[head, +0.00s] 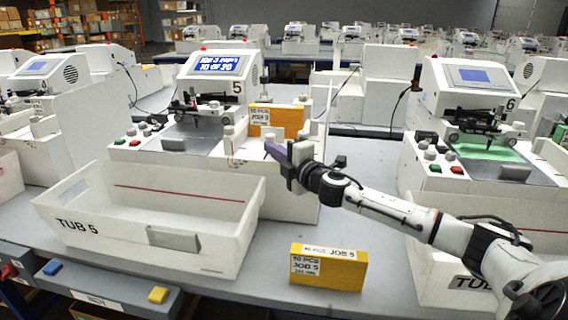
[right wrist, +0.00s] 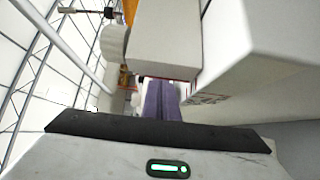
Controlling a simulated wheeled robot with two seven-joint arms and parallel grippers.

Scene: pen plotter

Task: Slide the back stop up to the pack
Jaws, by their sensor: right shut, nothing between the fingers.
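An orange pack (head: 290,122) with a white JOB 5 label stands upright in the feeder of plotter 5. A small strip of orange also shows in the right wrist view (right wrist: 123,78). My right gripper (head: 273,150) is in front of the pack and a little below its label, with its purple fingers pointing left. The fingers (right wrist: 162,100) are together and empty, close to white feeder parts. I cannot tell for sure which white part is the back stop, or whether the fingers touch it. My left gripper is not in view.
A second orange pack (head: 328,270) lies on the grey table in front. The white tub 5 (head: 95,225) stands at the left, empty. Plotter 5 (head: 190,92) is behind it and plotter 6 (head: 450,100) is at the right. White walls (right wrist: 170,40) crowd the fingers in the wrist view.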

